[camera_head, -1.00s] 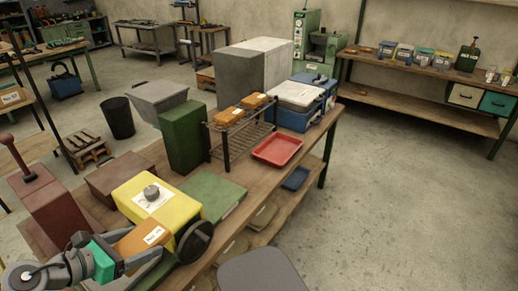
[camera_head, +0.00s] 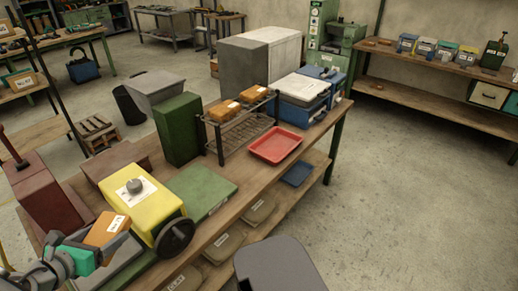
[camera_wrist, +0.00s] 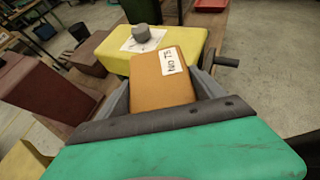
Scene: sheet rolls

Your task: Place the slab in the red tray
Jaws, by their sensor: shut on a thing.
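An orange-brown slab (camera_wrist: 160,90) with a white label fills the jaws in the wrist view. My gripper (camera_head: 108,243) is shut on this slab (camera_head: 103,228) at the lower left in the head view, close to the near side of a yellow machine. The red tray (camera_head: 276,145) lies on the bench farther along, right of a wire rack, and looks empty. A corner of the red tray (camera_wrist: 211,4) shows at the top of the wrist view.
The yellow machine (camera_head: 145,205) with a dark handwheel (camera_head: 175,236) stands beside the slab. A green plate (camera_head: 205,190), a tall green box (camera_head: 178,130) and the wire rack (camera_head: 240,133) holding two orange slabs (camera_head: 224,111) stand along the bench. A blue box (camera_head: 303,101) is behind the tray.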

